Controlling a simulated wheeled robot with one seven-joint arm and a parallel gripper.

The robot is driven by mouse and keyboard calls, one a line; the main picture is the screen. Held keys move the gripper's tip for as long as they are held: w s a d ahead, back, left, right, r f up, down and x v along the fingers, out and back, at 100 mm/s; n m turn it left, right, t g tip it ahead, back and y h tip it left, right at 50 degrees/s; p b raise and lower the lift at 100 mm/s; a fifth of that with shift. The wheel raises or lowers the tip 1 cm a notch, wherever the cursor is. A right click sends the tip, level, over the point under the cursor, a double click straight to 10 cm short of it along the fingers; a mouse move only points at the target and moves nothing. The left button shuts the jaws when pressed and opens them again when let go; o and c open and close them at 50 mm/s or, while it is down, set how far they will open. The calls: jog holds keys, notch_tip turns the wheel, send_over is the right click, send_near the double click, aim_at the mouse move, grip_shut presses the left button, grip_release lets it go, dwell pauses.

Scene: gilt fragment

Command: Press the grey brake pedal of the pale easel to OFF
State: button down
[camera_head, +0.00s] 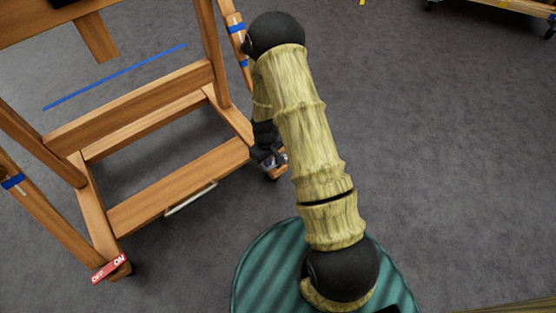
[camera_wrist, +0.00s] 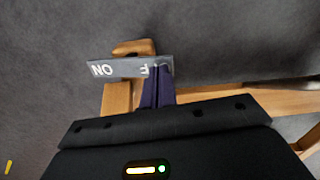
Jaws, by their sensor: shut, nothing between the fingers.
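The wooden easel (camera_head: 175,188) stands at the left in the head view, light orange-brown. Its grey brake pedal (camera_wrist: 115,68) shows in the wrist view at the end of a wooden foot. It reads ON at the left, and an F shows near its right end; the other OFF letters are covered by my fingers. My gripper (camera_wrist: 160,70) is shut and empty, its purplish fingertips over the OFF end. I cannot tell whether they touch it or which way the pedal is tipped. In the head view my arm partly hides this pedal.
A red OFF/ON pedal (camera_head: 108,268) sits on the easel's near left foot. A pale bar (camera_head: 190,200) lies below the easel's front beam. Blue tape (camera_head: 115,77) runs along the floor behind. Grey carpet at the right is clear up to a wooden wheeled frame (camera_head: 510,6).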

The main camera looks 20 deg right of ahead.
jog(key=shift+f+b, duration=0.35)
jog(key=shift+f, duration=0.5)
dwell(0.6)
jog(key=shift+r, duration=0.15)
jog(key=shift+r+p, duration=3.4)
jog(key=shift+p, duration=0.05)
